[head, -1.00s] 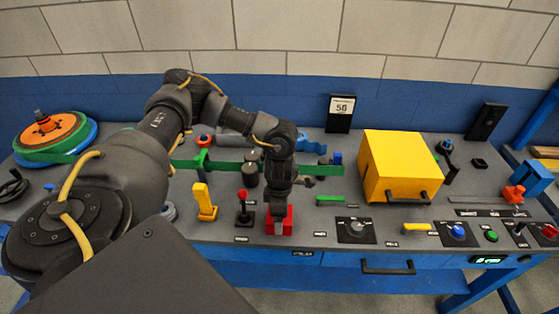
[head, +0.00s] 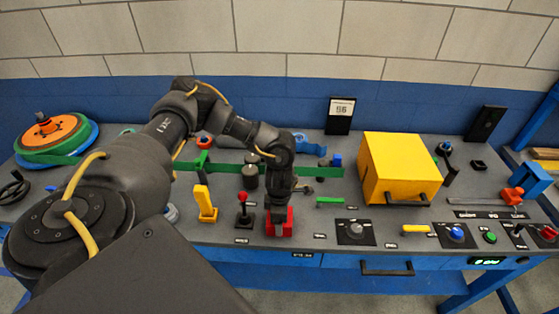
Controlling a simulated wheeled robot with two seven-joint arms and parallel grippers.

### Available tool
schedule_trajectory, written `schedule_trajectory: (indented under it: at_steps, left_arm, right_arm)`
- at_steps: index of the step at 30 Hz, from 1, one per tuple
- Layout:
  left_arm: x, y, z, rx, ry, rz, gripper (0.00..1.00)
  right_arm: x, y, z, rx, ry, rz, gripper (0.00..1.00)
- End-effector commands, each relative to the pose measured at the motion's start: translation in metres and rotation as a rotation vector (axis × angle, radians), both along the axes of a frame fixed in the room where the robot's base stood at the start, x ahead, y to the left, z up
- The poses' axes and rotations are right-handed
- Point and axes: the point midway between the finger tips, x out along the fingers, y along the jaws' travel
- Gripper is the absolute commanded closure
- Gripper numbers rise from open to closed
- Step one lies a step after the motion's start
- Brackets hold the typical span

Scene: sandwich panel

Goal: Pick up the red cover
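The red cover (head: 279,230) is a small red block near the front edge of the grey bench top, just right of the red-knobbed lever. My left gripper (head: 279,213) points straight down over it, its dark tip overlapping the upper middle of the cover, with red showing on both sides. The fingers are too small and dark to tell whether they are open or closed, or whether they touch the cover. My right gripper is out of view.
Left of the cover stand a black lever with a red knob (head: 243,207) and a yellow lever (head: 205,203). A dial panel (head: 355,232) is to the right. A yellow box (head: 399,166) stands behind it. A green bar (head: 222,167) runs behind my gripper.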

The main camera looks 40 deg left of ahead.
Motion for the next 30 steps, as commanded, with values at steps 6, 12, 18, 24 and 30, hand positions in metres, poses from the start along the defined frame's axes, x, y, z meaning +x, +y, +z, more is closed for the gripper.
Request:
schedule_trajectory:
  at_steps: [6, 12, 18, 24, 30]
  left_arm:
    - [0.001, 0.0, 0.005, -0.002, -0.001, 0.0, 0.52]
    - [0.001, -0.001, 0.028, -0.003, -0.005, -0.002, 0.52]
    - [-0.031, -0.017, 0.07, -0.004, -0.005, -0.011, 0.52]
    - [-0.076, -0.041, 0.103, -0.002, -0.003, -0.015, 0.52]
    - [-0.109, -0.056, 0.131, 0.001, 0.003, -0.003, 0.52]
  right_arm:
    - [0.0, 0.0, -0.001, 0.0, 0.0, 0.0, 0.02]
    - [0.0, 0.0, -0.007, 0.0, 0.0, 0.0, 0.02]
    - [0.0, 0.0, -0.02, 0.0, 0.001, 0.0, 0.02]
    - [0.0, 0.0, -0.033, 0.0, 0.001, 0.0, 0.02]
    - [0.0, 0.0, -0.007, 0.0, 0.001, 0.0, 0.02]
